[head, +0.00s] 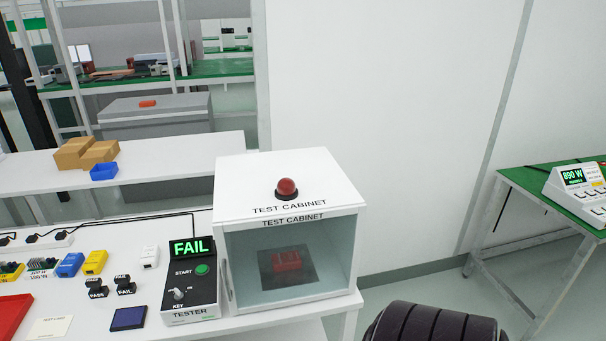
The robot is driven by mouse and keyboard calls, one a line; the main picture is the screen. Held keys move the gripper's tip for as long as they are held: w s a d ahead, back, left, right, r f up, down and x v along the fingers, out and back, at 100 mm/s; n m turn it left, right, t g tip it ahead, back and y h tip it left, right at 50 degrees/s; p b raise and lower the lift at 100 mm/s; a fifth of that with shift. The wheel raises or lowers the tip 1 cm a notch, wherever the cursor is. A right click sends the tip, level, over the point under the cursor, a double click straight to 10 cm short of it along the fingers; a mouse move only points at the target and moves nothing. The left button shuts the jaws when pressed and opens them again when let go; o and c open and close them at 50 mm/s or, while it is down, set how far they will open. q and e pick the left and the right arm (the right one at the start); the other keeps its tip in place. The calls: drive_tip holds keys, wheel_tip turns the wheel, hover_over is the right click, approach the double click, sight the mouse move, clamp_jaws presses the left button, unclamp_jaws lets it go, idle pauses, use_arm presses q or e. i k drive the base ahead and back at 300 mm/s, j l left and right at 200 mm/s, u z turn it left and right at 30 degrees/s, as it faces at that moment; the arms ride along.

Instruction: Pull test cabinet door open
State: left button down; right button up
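The test cabinet (245,185) is a white box at the right end of the white bench, with a red dome (286,188) on top. Its front has a clear, tinted door (335,250) in a white frame, which looks shut. A thin upright bar, apparently the handle (229,280), shows at the front's left edge. Through the front I see a red object (287,260) on a dark plate (270,278). Neither gripper is in view.
A tester (190,290) showing FAIL stands close to the cabinet's left. Blue and yellow parts, small black blocks and a red tray (12,312) lie further left. A green table (520,185) with a meter (578,190) stands at the right. Floor shows between it and the bench.

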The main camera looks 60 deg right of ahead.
sight(218, 229)
drive_tip(key=z, duration=1.7)
